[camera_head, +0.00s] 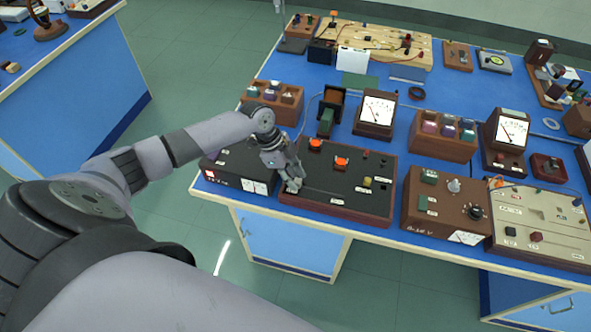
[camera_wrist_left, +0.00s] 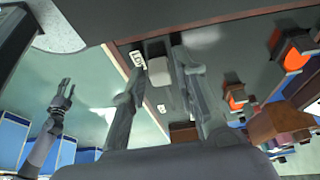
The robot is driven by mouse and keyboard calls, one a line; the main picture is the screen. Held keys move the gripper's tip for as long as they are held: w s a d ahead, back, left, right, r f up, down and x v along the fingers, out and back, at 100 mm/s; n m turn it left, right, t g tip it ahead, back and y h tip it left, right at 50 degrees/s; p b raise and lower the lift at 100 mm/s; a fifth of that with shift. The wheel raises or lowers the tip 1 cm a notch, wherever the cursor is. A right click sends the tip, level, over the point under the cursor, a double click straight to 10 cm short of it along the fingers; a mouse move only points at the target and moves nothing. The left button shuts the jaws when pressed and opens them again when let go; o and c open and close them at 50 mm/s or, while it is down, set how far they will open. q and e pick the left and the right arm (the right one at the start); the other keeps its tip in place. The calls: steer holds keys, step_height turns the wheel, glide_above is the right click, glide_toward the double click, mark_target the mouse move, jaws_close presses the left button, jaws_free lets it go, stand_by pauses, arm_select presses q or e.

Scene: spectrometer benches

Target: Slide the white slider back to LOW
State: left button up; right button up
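The white slider (camera_wrist_left: 158,71) shows in the left wrist view as a pale block on the dark top of the black panel (camera_head: 345,180). A white LOW label (camera_wrist_left: 138,59) is beside it, near the panel's wooden edge. My left gripper (camera_head: 294,187) is over the panel's front left corner in the head view and mostly hides the slider there. In the left wrist view its fingers (camera_wrist_left: 157,62) are apart, one on each side of the slider. My right gripper (camera_wrist_left: 66,89) shows small in the left wrist view, away from the panel, with its fingers parted.
A meter (camera_head: 375,112) stands behind. The bench's front edge (camera_head: 260,211) is close.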

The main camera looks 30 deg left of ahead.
arm_select(q)
steer(key=shift+o, duration=0.9)
steer(key=shift+d, duration=0.15)
steer(key=v, duration=1.2)
